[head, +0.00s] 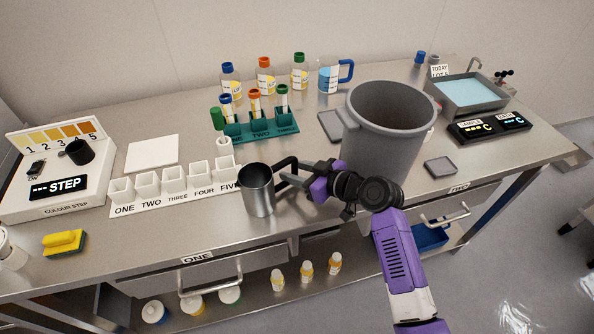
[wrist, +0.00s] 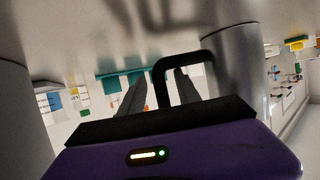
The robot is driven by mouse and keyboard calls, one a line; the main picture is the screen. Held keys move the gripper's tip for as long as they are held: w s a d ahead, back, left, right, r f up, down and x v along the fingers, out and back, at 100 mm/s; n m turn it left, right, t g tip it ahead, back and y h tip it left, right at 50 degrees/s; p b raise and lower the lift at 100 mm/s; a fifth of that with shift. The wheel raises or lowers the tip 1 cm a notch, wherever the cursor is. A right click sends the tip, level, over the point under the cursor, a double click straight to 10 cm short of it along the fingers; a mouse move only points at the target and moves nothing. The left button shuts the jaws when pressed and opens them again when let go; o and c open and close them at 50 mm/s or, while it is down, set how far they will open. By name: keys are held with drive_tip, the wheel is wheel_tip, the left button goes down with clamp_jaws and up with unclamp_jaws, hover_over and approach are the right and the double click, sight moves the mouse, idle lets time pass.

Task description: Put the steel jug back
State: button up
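The steel jug (head: 257,190) stands upright near the front edge of the bench in the head view, just in front of the FIVE end of the white cup strip. Its black handle (head: 285,163) points right, towards my gripper (head: 287,180). In the wrist view the jug's steel wall (wrist: 238,68) is at the right, with the handle (wrist: 181,57) looping left from it. My gripper (wrist: 158,88) is open, with its two dark fingers either side of the handle's upright bar. Gaps show between the bar and the fingers.
A large grey bucket (head: 385,130) stands close behind my wrist. The white cup strip (head: 175,187) and green tube rack (head: 260,127) are behind the jug. A sink tray (head: 470,94) is at the back right. Bare bench (head: 190,232) lies left of the jug.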

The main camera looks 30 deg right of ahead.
drive_tip(key=shift+r, duration=0.15)
drive_tip(key=b+v, duration=0.1)
drive_tip(key=v, duration=1.1)
drive_tip(key=shift+b, duration=0.4)
drive_tip(key=shift+s+a+f, duration=0.15)
drive_tip(key=shift+f, duration=0.1)
drive_tip(key=s+a+f+m+h, duration=0.1)
drive_tip(key=s+f, duration=0.1)
drive_tip(key=s+a+f+m+h, duration=0.1)
drive_tip(key=s+a+f, duration=0.1)
drive_tip(key=s+a+f+m, duration=0.1)
drive_tip(key=s+f, duration=0.1)
drive_tip(key=shift+s+a+f+h, duration=0.35)
drive_tip(key=shift+a+f+h, duration=0.05)
drive_tip(key=s+a+f+m+h, duration=0.2)
drive_tip(key=s+a, duration=0.1)
drive_tip(key=s, duration=0.5)
drive_tip(key=s+a+r+n+t, duration=0.1)
drive_tip(key=s+a+r, duration=0.1)
drive_tip(key=s+r, duration=0.3)
drive_tip(key=s+a+r+t+y, duration=0.1)
drive_tip(key=s+a+r, duration=0.1)
drive_tip(key=s+r, duration=0.3)
drive_tip(key=s, duration=0.4)
drive_tip(key=shift+s+a+r+n, duration=0.25)
drive_tip(key=shift+s+a+n, duration=0.05)
drive_tip(key=shift+s+n, duration=0.1)
